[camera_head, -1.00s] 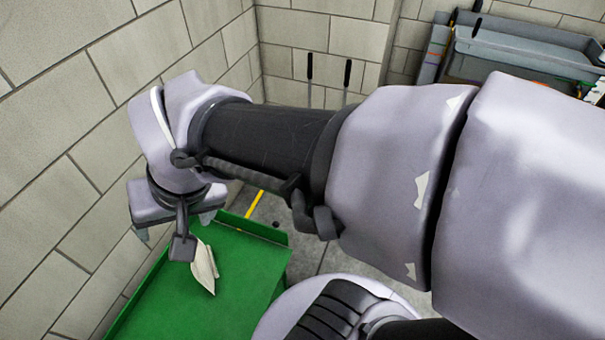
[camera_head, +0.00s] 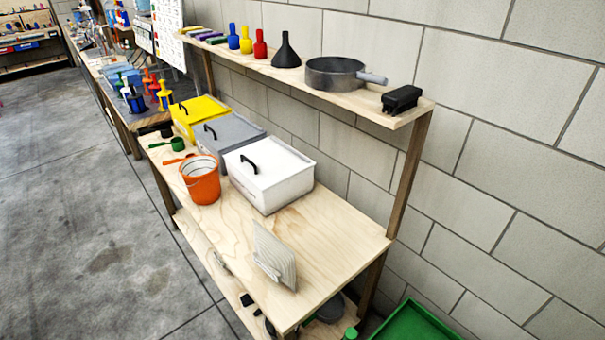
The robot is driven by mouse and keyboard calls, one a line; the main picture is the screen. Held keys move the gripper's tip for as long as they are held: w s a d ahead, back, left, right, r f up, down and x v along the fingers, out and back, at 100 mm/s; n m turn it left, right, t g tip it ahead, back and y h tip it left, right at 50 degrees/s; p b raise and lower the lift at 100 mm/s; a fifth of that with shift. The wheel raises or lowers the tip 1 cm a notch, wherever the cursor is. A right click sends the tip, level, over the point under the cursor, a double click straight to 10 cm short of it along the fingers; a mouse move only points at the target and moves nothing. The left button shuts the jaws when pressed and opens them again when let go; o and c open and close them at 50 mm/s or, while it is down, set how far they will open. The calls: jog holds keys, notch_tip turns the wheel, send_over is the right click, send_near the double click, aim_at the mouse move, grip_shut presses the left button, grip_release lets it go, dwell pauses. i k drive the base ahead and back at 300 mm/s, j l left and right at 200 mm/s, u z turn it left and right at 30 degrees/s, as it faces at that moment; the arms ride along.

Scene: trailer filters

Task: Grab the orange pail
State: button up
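The orange pail (camera_head: 204,187) stands upright on the wooden workbench (camera_head: 320,234), near its front left edge. Its top is open, with a pale inside and a thin wire handle at the rim. It stands just left of a white lidded box (camera_head: 270,177). My gripper and arm are not in this view, so I cannot see whether the gripper is open or holds anything.
A grey box (camera_head: 222,138) and a yellow box (camera_head: 200,112) stand behind the pail. A green scoop (camera_head: 178,144) lies near them. A pale upright stack (camera_head: 274,255) stands nearer. The shelf (camera_head: 290,75) overhangs the bench's wall side. Concrete floor (camera_head: 110,240) at left is clear.

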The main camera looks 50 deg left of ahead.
aim_at(199, 173)
jog(key=u, duration=2.5)
